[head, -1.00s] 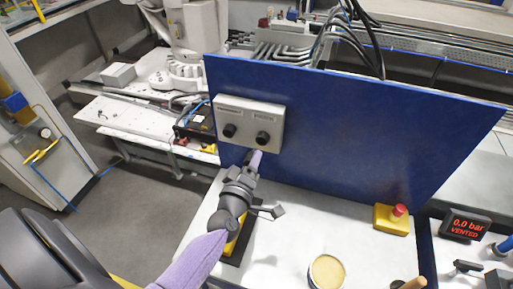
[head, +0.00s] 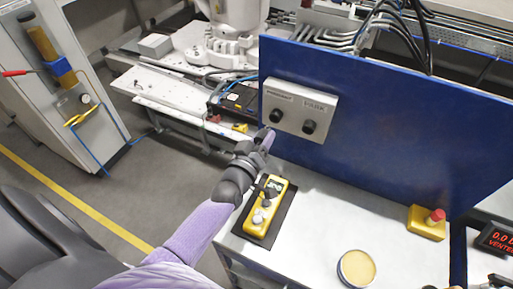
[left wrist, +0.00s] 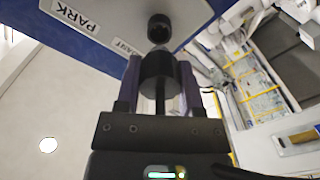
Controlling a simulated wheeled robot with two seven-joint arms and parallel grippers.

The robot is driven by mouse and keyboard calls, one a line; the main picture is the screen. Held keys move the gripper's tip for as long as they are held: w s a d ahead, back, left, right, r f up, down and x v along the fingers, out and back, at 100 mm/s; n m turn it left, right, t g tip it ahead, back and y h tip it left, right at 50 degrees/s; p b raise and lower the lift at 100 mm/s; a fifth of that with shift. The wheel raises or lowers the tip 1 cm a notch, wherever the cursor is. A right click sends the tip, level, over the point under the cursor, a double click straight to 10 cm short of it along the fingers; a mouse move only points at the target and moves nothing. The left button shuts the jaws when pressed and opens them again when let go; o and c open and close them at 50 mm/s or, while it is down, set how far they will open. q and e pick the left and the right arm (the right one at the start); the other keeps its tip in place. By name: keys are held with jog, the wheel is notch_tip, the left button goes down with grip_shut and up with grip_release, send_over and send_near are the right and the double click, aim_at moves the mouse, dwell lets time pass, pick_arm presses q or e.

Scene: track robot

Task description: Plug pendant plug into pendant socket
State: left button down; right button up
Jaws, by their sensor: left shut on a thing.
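A light grey box (head: 299,110) on the blue panel carries two round black sockets. The left one, the pendant socket (head: 275,115), also shows in the left wrist view (left wrist: 158,28), beside a partly hidden label ending in "DANT". The right one (head: 308,126) is by the PARK label (left wrist: 76,14). My left gripper (head: 266,138) is just below and in front of the pendant socket. It is shut on the black cylindrical plug (left wrist: 157,72), which is apart from the socket and roughly in line with it in the wrist view. My right gripper is not in view.
A round tin (head: 356,268) and a yellow emergency-stop box (head: 427,222) stand to the right. The blue panel (head: 390,140) rises behind the bench.

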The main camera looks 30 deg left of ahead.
pick_arm(q)
jog(key=shift+w+a+b, duration=0.1)
jog(key=shift+w+b, duration=0.3)
jog(key=shift+w, duration=0.9)
dwell(0.4)
jog(key=shift+w+a+b, duration=0.1)
jog(key=shift+w+b, duration=0.55)
jog(key=shift+w, duration=0.7)
jog(key=shift+c, duration=0.7)
grip_release()
jog(key=p, duration=0.2)
send_near(268, 128)
jog(key=shift+w+a+f, duration=0.1)
jog(key=shift+w+f, duration=0.2)
jog(key=shift+w, duration=0.25)
jog(key=shift+w+a+f, duration=0.1)
jog(key=shift+w+f, duration=0.15)
jog(key=shift+w, duration=0.3)
